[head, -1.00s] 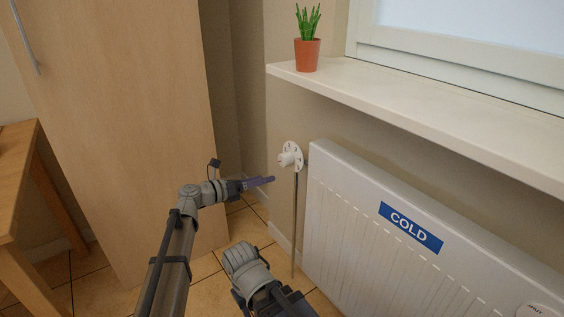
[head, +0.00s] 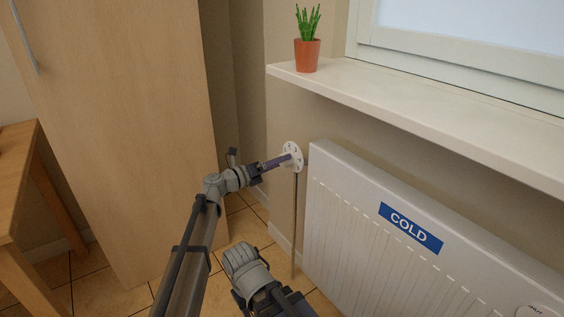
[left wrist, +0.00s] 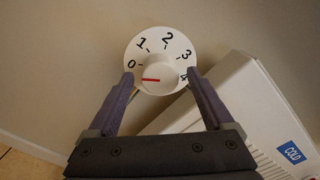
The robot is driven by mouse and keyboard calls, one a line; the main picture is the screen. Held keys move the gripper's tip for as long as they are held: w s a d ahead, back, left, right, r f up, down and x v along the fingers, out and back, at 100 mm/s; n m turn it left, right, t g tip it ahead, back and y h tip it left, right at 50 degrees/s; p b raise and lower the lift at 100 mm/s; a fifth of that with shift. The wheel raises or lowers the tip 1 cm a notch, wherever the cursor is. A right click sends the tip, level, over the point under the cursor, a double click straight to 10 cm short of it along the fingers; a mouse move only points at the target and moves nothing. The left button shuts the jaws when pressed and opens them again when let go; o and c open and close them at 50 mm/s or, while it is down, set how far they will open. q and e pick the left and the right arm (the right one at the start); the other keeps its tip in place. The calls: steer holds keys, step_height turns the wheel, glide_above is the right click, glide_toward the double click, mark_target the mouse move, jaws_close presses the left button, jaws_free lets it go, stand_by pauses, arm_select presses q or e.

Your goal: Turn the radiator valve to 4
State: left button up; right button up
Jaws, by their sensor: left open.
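The radiator valve has a round white dial (head: 293,148) on the wall left of the radiator. In the left wrist view the dial (left wrist: 150,45) shows the numbers 0 to 4. Its white knob (left wrist: 161,74) has a red line pointing left, close to and slightly below the 0. My left gripper (left wrist: 160,76) is open, one finger on each side of the knob. No firm grip shows. In the head view this gripper (head: 286,160) is at the dial and hides most of the knob. My right gripper is not in view.
The white radiator (head: 350,210) with a blue COLD label (head: 410,228) is right of the valve. A windowsill (head: 420,105) with a potted plant (head: 307,52) juts out above. A pipe (head: 294,225) runs down below the valve. A wooden cabinet (head: 120,120) stands left.

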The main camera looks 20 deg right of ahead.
arm_select(q)
steer(key=shift+x, duration=0.8)
steer(key=shift+c, duration=0.4)
jaws_close()
